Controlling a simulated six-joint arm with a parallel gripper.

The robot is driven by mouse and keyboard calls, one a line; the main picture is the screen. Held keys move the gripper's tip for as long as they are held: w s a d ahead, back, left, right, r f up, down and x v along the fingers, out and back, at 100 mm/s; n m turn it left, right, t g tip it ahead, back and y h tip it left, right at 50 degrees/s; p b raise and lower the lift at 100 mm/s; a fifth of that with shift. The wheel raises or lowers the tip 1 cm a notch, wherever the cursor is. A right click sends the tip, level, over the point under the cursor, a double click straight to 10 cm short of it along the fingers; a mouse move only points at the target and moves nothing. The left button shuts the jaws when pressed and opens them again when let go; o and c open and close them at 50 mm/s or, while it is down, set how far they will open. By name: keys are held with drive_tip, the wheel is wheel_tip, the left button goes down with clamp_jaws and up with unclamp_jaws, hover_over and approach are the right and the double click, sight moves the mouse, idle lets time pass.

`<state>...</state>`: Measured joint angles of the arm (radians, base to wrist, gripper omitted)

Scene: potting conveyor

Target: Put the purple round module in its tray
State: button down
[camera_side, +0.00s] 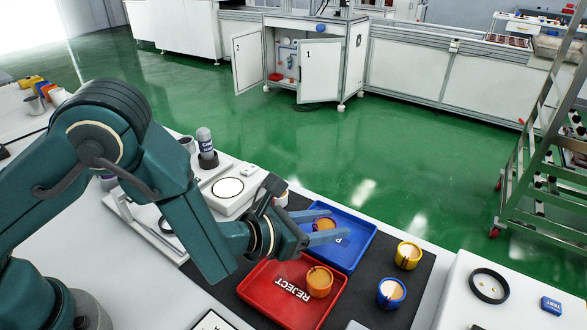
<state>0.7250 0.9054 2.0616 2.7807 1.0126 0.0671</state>
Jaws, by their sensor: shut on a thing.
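My gripper (318,227) reaches in from the left over the blue tray (358,240). It is shut on a round module (325,224) with an orange-brown top. The fingers hide part of this module, and its side colour is hard to tell; no other round module on the mat looks purple. I cannot tell whether it touches the tray floor. The blue tray has white lettering, mostly covered by the gripper.
A red REJECT tray (262,292) holds an orange round module (319,282). A yellow module (407,256) and a blue module (391,293) stand on the black mat (412,284) to the right. A white fixture (228,203) stands behind my gripper.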

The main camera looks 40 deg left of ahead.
drive_tip(key=shift+f, duration=1)
drive_tip(key=shift+f, duration=0.15)
drive_tip(key=shift+c, duration=1.8)
unclamp_jaws()
drive_tip(key=shift+s+a+r, duration=0.1)
drive_tip(key=shift+s+r, duration=0.1)
drive_tip(key=shift+r, duration=0.05)
drive_tip(key=shift+v, duration=3.5)
